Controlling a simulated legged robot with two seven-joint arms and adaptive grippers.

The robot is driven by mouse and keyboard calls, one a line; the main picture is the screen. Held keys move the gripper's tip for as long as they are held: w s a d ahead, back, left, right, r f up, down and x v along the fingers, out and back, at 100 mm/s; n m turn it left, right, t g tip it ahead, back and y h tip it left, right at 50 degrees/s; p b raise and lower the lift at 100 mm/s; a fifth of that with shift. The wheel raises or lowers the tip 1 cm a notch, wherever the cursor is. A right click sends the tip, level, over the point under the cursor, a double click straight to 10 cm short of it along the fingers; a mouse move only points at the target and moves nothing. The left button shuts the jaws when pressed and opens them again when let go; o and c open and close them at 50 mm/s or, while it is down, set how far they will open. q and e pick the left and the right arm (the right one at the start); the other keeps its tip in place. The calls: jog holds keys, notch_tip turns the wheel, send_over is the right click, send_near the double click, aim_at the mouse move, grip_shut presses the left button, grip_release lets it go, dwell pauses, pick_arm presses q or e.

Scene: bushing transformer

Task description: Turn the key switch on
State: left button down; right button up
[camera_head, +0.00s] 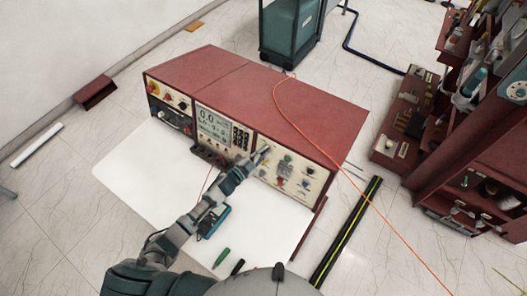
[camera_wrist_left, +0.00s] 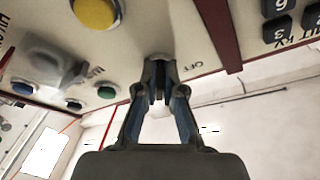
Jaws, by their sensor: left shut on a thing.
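The red control box (camera_head: 249,88) has a cream front panel with a screen, buttons and knobs. My left gripper (camera_head: 262,153) reaches from below to the upper left of the right-hand panel section. In the left wrist view my left gripper (camera_wrist_left: 158,72) has its fingers close together against the panel, shut on the key switch. The fingers hide most of the key switch, so its turn angle cannot be told. The printed word OFF (camera_wrist_left: 195,67) shows just right of the fingertips. My right gripper is not in view.
A yellow button (camera_wrist_left: 95,12) and several small coloured buttons lie near the fingers. The white tabletop (camera_head: 140,170) in front of the box holds a green screwdriver (camera_head: 221,257). An orange cable (camera_head: 345,178) crosses the box top. A red shelf unit (camera_head: 480,150) stands at right.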

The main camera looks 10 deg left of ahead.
pick_arm(q)
jog(key=shift+w+r+m+g+h, duration=0.1)
jog(key=shift+r+m+g+h, duration=0.3)
jog(key=shift+m, duration=0.6)
jog(key=shift+d, duration=0.1)
jog(key=c, duration=1.3)
grip_release()
jog(key=shift+s+f, duration=0.1)
jog(key=shift+s, duration=0.1)
jog(key=shift+s+a+f, duration=0.2)
jog(key=shift+s+a, duration=0.1)
jog(key=shift+s, duration=0.05)
jog(key=v, duration=1.1)
jog(key=shift+r, duration=0.2)
